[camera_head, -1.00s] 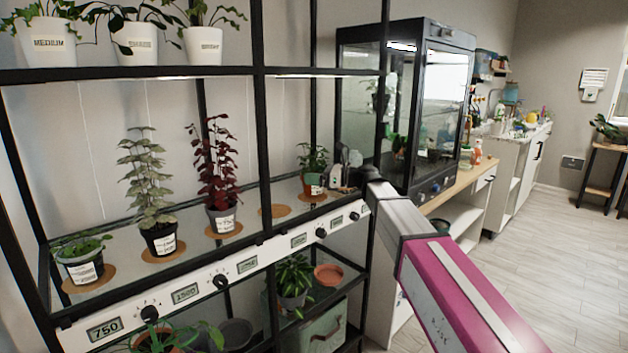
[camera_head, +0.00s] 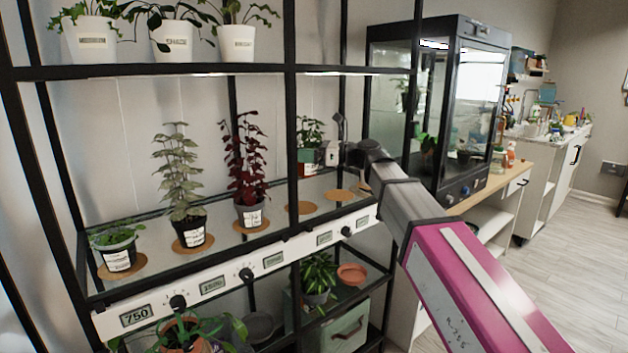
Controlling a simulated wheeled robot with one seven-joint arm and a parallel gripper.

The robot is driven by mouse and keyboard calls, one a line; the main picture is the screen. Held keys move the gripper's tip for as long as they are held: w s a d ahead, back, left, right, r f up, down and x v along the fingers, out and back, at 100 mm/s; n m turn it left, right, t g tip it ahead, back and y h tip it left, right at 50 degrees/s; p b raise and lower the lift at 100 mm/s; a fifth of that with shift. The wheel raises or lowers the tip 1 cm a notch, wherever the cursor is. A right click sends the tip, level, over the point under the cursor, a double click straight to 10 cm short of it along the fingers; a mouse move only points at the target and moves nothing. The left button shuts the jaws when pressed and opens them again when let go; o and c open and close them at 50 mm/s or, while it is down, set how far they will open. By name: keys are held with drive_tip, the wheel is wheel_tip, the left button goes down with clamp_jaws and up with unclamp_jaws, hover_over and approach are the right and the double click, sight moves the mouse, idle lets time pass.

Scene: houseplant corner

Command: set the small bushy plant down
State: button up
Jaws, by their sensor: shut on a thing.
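The plant looks upright, behind and above the bare cork discs (camera_head: 300,207) and (camera_head: 342,195) on the middle shelf (camera_head: 222,246). I cannot tell how high its base is above the glass.
A dark red plant (camera_head: 247,170), a pale tall plant (camera_head: 180,180) and a low plant (camera_head: 114,240) stand on discs to the left. White pots (camera_head: 238,42) fill the upper shelf. Black posts and a glass cabinet (camera_head: 440,110) flank my arm.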

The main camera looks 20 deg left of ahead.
drive_tip(key=shift+s+a+f+n+g, duration=0.1)
drive_tip(key=shift+s+a+n+g, duration=0.2)
drive_tip(key=shift+s+a+g, duration=0.25)
drive_tip(key=shift+s+a+f+g, duration=0.15)
drive_tip(key=shift+f+g, duration=0.05)
drive_tip(key=shift+g, duration=0.05)
wheel_tip(320, 180, down, 10)
drive_tip(key=shift+r, duration=0.15)
drive_tip(key=o, duration=0.7)
drive_tip(key=shift+o, duration=0.2)
drive_tip(key=v, duration=1.2)
drive_tip(key=shift+r, duration=0.25)
